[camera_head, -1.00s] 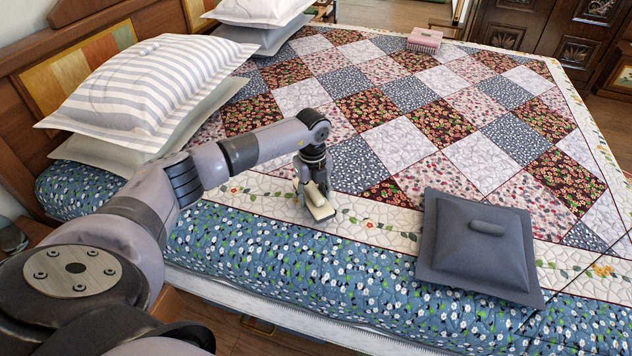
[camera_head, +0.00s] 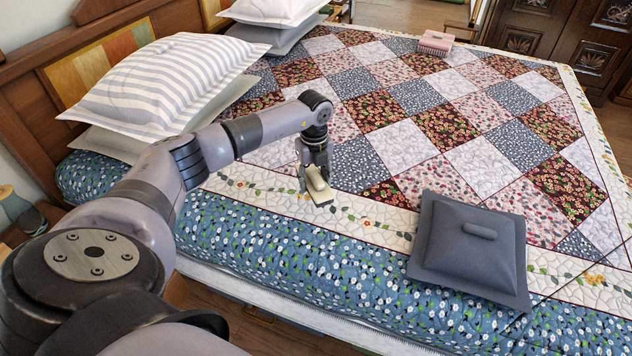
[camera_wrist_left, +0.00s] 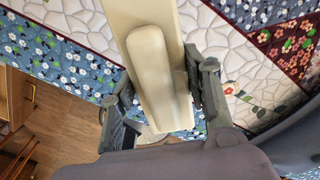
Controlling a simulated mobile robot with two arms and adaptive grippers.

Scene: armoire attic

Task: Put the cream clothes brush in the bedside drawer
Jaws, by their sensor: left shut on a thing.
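The cream clothes brush (camera_head: 318,185) is held over the near edge of the bed, close to the quilt's white border. My left gripper (camera_head: 313,172) is shut on it and points downward. In the left wrist view the brush (camera_wrist_left: 153,55) lies between the two fingers of my left gripper (camera_wrist_left: 158,100), its long flat body running away from the wrist with a raised handle on top. I cannot tell whether the brush touches the quilt. My right gripper is not in view.
A grey cushion-like box with a handle (camera_head: 471,250) lies on the near right of the quilt (camera_head: 436,139). A pink brush-like item (camera_head: 436,42) lies at the far side. Wooden floor (camera_wrist_left: 45,110) shows beside the bed.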

